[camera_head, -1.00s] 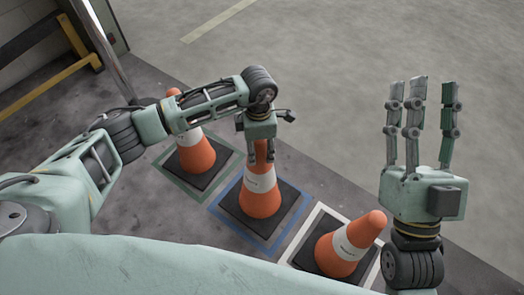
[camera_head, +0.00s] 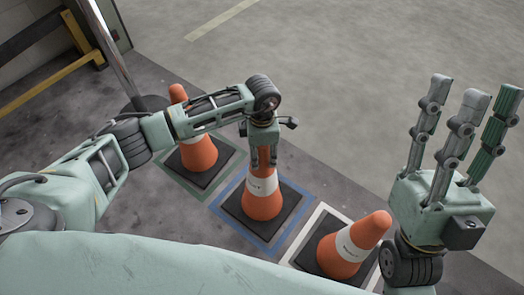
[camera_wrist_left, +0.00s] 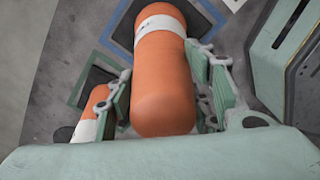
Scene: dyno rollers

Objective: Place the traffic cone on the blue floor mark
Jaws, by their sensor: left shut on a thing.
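An orange traffic cone (camera_head: 262,205) with a white band and dark square base stands upright within the blue floor mark (camera_head: 221,207). My left gripper (camera_head: 264,163) is around its top from above, shut on it. In the left wrist view the cone (camera_wrist_left: 165,85) lies between the fingers of my left gripper (camera_wrist_left: 165,95). The base covers most of the area inside the blue outline; whether it rests fully on the floor I cannot tell. My right gripper (camera_head: 466,125) is raised at the right, fingers spread upward, open and empty.
A second cone (camera_head: 198,152) stands on a green-outlined mark (camera_head: 173,178) to the left. A third cone (camera_head: 345,250) stands on a white-outlined mark (camera_head: 299,243) to the right. A metal pole (camera_head: 108,50) and yellow rail (camera_head: 50,80) are at upper left. The floor beyond is clear.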

